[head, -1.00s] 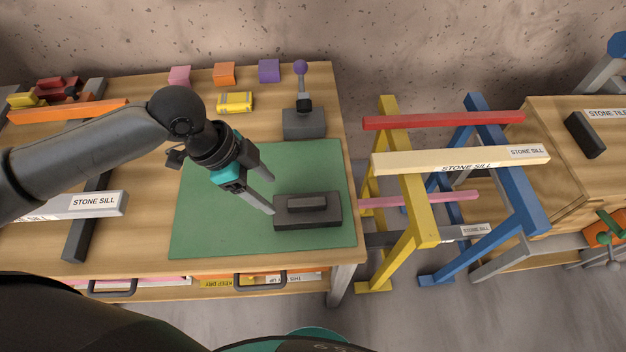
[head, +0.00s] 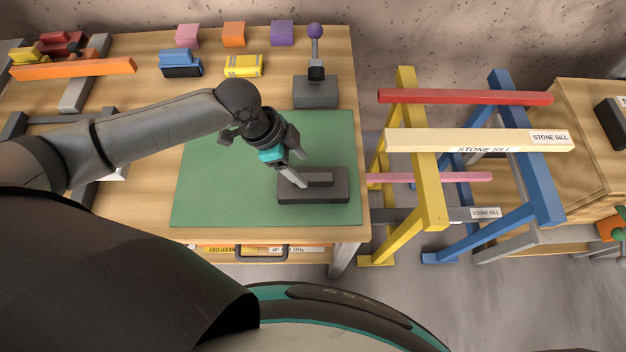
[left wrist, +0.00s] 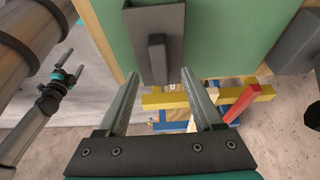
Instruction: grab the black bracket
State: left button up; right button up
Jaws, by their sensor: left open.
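The black bracket (head: 316,190), a dark flat block with a raised bar on top, lies on the green mat (head: 215,200) on the bench. My left gripper (head: 300,182) is open and comes down over the bracket's left part; its fingers overlap the bracket's left end and the near end of its bar. In the left wrist view the bracket (left wrist: 157,45) lies ahead of the two spread fingers (left wrist: 160,85), its bar lined up between them. Contact cannot be told. My right gripper (left wrist: 68,78) shows small at the left of the wrist view, away from the bracket.
A grey block with a purple-knobbed lever (head: 315,92) stands behind the bracket. Colored blocks (head: 234,34) line the bench's back. Yellow and blue trestles (head: 429,185) carrying bars stand beyond the bench's right edge. The mat left of the bracket is clear.

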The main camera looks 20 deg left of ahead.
aim_at(311, 176)
pick_arm(q)
jog(key=x, duration=0.5)
jog(key=shift+d+r, duration=0.1)
jog(key=shift+d, duration=0.1)
jog(key=shift+c, duration=0.4)
grip_shut()
